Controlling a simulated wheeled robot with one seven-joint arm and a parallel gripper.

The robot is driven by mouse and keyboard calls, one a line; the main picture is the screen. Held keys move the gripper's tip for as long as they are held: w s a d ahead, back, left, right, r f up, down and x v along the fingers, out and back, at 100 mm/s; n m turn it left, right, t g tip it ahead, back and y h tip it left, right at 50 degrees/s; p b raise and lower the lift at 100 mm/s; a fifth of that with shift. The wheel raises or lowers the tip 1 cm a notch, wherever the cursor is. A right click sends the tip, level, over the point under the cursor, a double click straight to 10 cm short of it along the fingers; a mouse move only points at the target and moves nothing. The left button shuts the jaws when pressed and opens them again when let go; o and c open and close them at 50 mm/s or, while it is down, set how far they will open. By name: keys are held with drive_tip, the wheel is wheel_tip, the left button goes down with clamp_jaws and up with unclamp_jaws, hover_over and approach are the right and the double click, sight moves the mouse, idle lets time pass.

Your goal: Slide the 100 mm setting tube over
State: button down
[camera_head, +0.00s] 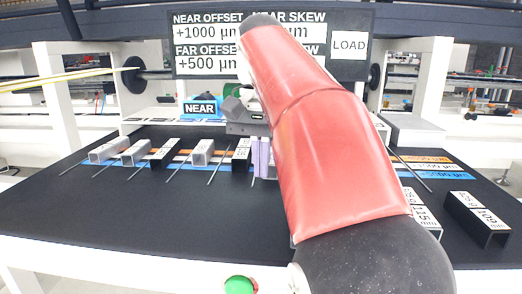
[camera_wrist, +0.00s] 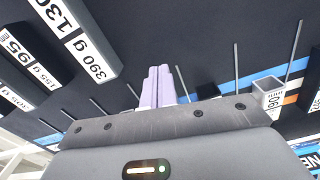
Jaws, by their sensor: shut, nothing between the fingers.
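Several square setting tubes lie on the black deck; none reads clearly as 100 mm. In the head view a row at left has grey tubes (camera_head: 202,152) and black ones (camera_head: 164,153), beside thin rods. My gripper (camera_head: 262,160) is shut and empty above the middle of the row.
A display (camera_head: 205,45) reads near offset +1000 µm, far offset +500 µm and LOAD (camera_head: 349,45); my arm hides its skew values. A blue NEAR block (camera_head: 199,107) stands behind the row. A green button (camera_head: 240,285) is at the front edge. The deck's front left is clear.

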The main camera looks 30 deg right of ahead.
sight(272, 158)
wheel_tip(272, 158, down, 3)
drive_tip(key=shift+w+d+f, duration=0.1)
drive_tip(key=shift+w+d, duration=0.95)
drive_tip(key=shift+w, duration=0.05)
drive_tip(key=shift+w+d, duration=0.3)
drive_tip(key=shift+d, duration=0.05)
drive_tip(key=shift+w+d+r+p, duration=0.1)
drive_tip(key=shift+w+r+p, duration=0.05)
drive_tip(key=shift+r+p, duration=0.15)
drive_tip(key=w+d+p, duration=0.2)
drive_tip(key=p, duration=0.1)
drive_tip(key=shift+w+d+p, duration=0.3)
drive_tip(key=shift+w+p, duration=0.05)
drive_tip(key=shift+w+d+f, duration=0.1)
drive_tip(key=shift+d+f, duration=0.05)
